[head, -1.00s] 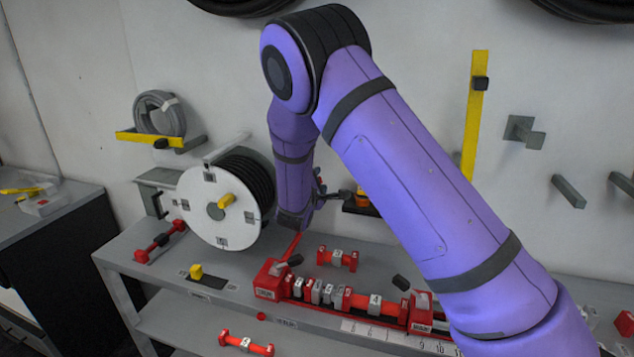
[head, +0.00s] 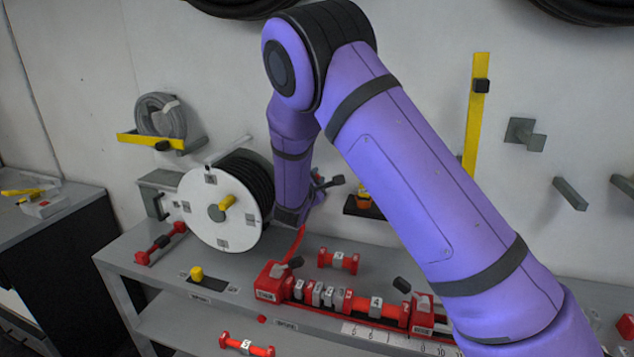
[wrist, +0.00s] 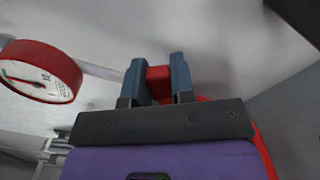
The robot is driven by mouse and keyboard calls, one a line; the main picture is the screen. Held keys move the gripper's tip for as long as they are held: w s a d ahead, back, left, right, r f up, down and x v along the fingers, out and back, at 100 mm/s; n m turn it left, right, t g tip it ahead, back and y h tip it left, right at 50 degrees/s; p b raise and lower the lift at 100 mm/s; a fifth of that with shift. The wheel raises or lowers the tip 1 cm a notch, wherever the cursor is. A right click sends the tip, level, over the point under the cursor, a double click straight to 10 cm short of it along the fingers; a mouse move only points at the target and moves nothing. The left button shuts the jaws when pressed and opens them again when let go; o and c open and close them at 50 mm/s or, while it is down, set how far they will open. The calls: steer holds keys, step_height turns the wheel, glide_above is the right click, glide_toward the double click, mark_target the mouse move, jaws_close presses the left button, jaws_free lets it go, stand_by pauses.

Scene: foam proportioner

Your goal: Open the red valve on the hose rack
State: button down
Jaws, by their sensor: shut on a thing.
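In the wrist view, my gripper (wrist: 158,78) is shut on a red block-like part, which I take to be the red valve's handle (wrist: 158,84). The blue-grey fingers touch it on both sides. More red shows behind the gripper at the right, but the valve's body and its angle cannot be made out. In the head view, my purple arm hides most of the gripper and the valve. A small blue and dark patch shows beside the wrist, in front of the wall and right of the hose reel (head: 222,210).
A red-rimmed gauge (wrist: 40,72) is close by on the left in the wrist view. Below my wrist, the grey bench (head: 130,245) carries a red rack (head: 268,283) of numbered parts and a red dumbbell-shaped part (head: 338,261). An orange item on a dark wall bracket (head: 362,208) is close at right.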

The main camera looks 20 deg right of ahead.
steer(key=shift+w+a+r+n, duration=0.15)
steer(key=shift+a+r+n, duration=0.15)
steer(key=shift+n, duration=0.4)
steer(key=shift+w+a+r+n, duration=0.15)
steer(key=shift+a+r+n, duration=0.1)
steer(key=shift+n, duration=0.45)
steer(key=c, duration=1)
jaws_free()
steer(key=shift+o, duration=0.2)
steer(key=v, duration=1)
steer(key=shift+s+a, duration=0.25)
steer(key=shift+s, duration=0.1)
